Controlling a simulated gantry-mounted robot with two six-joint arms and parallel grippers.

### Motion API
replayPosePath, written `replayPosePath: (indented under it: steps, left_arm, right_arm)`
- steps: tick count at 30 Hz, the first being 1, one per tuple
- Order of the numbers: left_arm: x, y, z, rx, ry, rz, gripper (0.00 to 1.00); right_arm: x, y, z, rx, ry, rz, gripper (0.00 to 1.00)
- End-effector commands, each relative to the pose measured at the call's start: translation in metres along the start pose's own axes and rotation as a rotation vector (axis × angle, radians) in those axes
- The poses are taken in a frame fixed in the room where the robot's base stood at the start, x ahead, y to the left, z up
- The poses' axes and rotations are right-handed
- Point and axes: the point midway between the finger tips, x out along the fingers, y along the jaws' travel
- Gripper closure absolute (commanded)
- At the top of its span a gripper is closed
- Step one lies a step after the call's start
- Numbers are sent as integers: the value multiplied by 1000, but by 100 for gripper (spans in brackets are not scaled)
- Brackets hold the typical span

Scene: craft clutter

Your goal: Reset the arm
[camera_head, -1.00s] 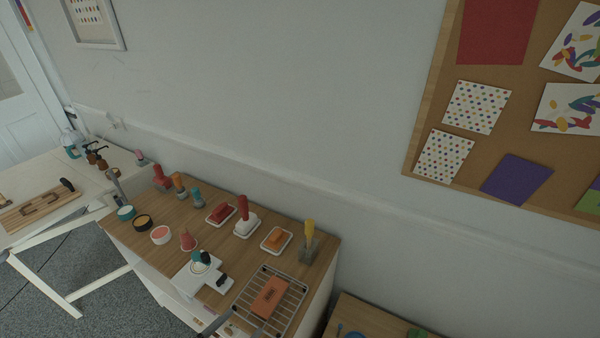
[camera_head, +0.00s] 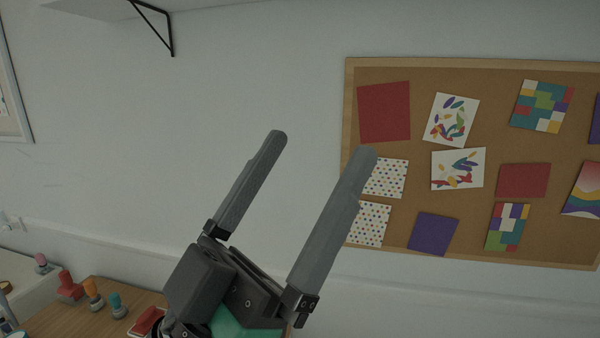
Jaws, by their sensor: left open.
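My left gripper (camera_head: 322,152) fills the lower middle of the head view, raised in front of the wall and pointing up. Its two long grey fingers are spread wide apart with nothing between them. The right finger overlaps the left edge of the cork board in the picture. My right gripper is not in view.
A wooden worktop (camera_head: 65,320) at the lower left holds a red stamp (camera_head: 69,287), an orange-topped stamp (camera_head: 92,294) and a teal stamp (camera_head: 117,306). A cork board (camera_head: 420,85) with several pinned sheets hangs on the wall. A shelf bracket (camera_head: 171,30) is at the top left.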

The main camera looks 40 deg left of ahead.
Motion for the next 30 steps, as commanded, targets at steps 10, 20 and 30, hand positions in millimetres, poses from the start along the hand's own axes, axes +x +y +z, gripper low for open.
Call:
replayPosePath:
  steps: [10, 20, 30]
  left_arm:
    - [8, 0, -7, 1, 1, -1, 0]
    - [104, -1, -96, 2, 1, -1, 0]
    - [217, -1, -201, 2, 1, -1, 0]
  right_arm:
    - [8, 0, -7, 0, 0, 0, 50]
    - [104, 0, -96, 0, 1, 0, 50]
    - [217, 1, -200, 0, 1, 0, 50]
